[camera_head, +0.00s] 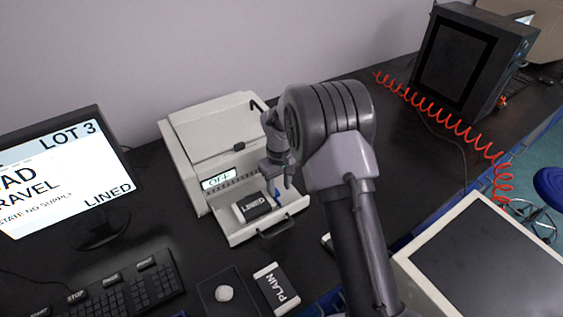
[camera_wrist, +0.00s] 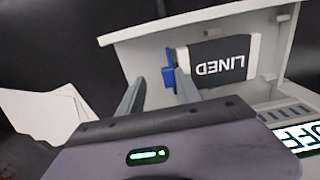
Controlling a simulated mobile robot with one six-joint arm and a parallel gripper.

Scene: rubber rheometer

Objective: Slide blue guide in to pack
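The blue guide (camera_wrist: 168,76) stands in the open drawer, beside one end of the pack marked LINED (camera_wrist: 222,62). It shows as a small blue piece in the head view (camera_head: 277,198). The LINED pack (camera_head: 251,207), black and white, lies flat in the drawer (camera_head: 236,237). My gripper (camera_wrist: 161,65) is over the drawer with its two fingers apart and nothing clamped between them. One finger overlaps the blue guide in the wrist view and hides part of it; whether they touch I cannot tell. The guide appears close to the pack's end; any small gap is unclear.
The drawer belongs to a white machine (camera_head: 205,130) whose display reads OFF. A PLAIN pack (camera_head: 277,289) and a dark pad (camera_head: 222,301) with a white disc lie in front. A monitor (camera_head: 62,170) and keyboard (camera_head: 125,296) stand left. Red coiled cable (camera_head: 440,117) runs at right.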

